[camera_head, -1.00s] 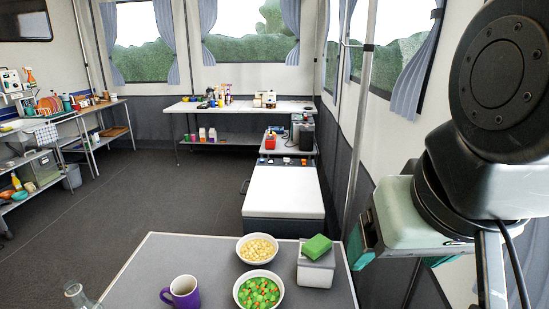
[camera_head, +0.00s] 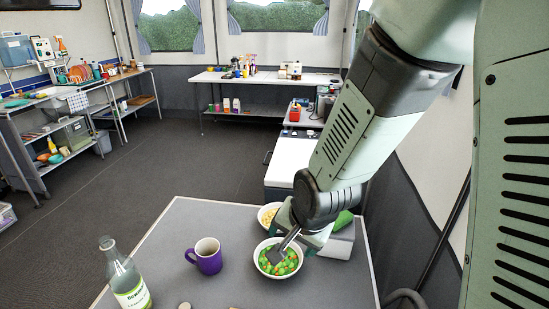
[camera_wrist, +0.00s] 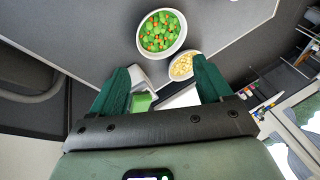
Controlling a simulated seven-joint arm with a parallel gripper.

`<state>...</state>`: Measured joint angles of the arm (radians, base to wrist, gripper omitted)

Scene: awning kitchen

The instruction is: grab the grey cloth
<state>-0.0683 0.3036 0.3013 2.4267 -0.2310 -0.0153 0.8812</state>
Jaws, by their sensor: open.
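I cannot make out a grey cloth for certain in these frames. A pale grey-white block (camera_head: 338,245) stands at the table's right side with a green sponge-like piece (camera_head: 343,221) at its top; whether the block is folded cloth or a box I cannot tell. My gripper (camera_head: 284,250) is over the table beside it, partly covering the bowl of peas and carrots (camera_head: 280,270). In the wrist view my gripper (camera_wrist: 162,78) is open and empty, with the pale block (camera_wrist: 142,77) and the green piece (camera_wrist: 141,102) showing between its fingers.
A bowl of yellow pieces (camera_head: 266,213) sits behind the pea bowl. A purple mug (camera_head: 207,257) and a glass bottle (camera_head: 124,274) stand to the left on the grey table (camera_head: 215,220). A checked towel (camera_head: 78,102) hangs on the far left shelf.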

